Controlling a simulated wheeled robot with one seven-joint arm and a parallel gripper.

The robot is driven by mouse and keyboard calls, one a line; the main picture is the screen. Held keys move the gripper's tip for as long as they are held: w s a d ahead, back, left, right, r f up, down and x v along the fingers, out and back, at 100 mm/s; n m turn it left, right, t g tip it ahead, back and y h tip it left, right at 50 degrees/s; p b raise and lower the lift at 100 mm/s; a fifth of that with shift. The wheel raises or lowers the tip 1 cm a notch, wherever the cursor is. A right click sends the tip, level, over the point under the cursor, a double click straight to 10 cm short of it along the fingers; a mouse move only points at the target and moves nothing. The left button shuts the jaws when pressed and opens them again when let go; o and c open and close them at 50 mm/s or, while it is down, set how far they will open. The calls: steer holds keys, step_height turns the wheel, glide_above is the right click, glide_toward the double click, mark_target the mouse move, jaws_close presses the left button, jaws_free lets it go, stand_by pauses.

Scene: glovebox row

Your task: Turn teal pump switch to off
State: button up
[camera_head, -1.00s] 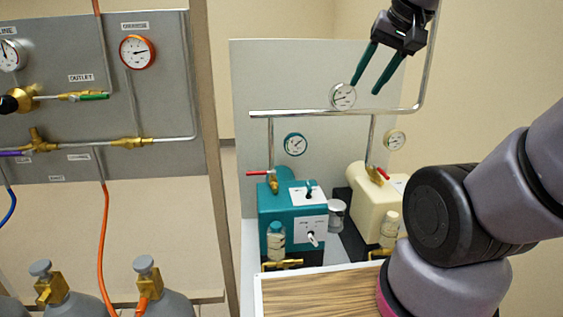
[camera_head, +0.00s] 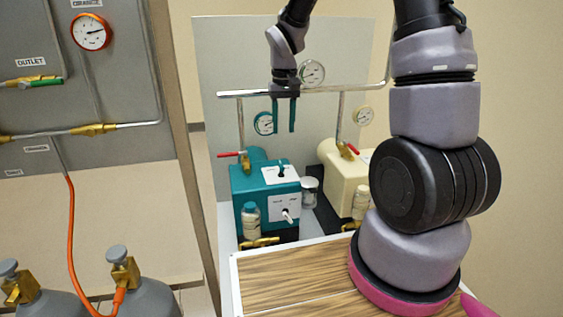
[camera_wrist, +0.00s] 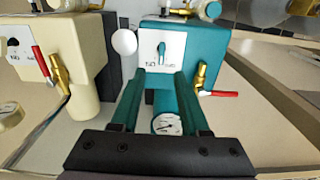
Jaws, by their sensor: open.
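The teal pump (camera_head: 246,187) stands in front of the grey back panel. On its top is a white plate with a small upright switch (camera_head: 281,172). A second white plate on the pump's front carries a light knob (camera_head: 287,215). My gripper (camera_head: 283,129) is open and empty, fingers pointing down above the pump. In the wrist view my gripper (camera_wrist: 160,78) frames the switch plate, with the switch beyond the fingertips.
A cream pump (camera_head: 344,170) stands to the right. A metal pipe (camera_head: 230,94) crosses behind, near my gripper. A red-handled valve (camera_head: 232,154) and a gauge (camera_head: 263,123) sit by the teal pump. A wooden-topped surface (camera_head: 285,275) is in front; gas cylinders (camera_head: 145,290) stand at left.

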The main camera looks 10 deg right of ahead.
mark_target(281, 165)
steer(key=f, duration=1.2)
steer(key=shift+w+a+f, duration=0.25)
steer(key=shift+f, duration=0.1)
steer(key=shift+c, duration=0.3)
jaws_close()
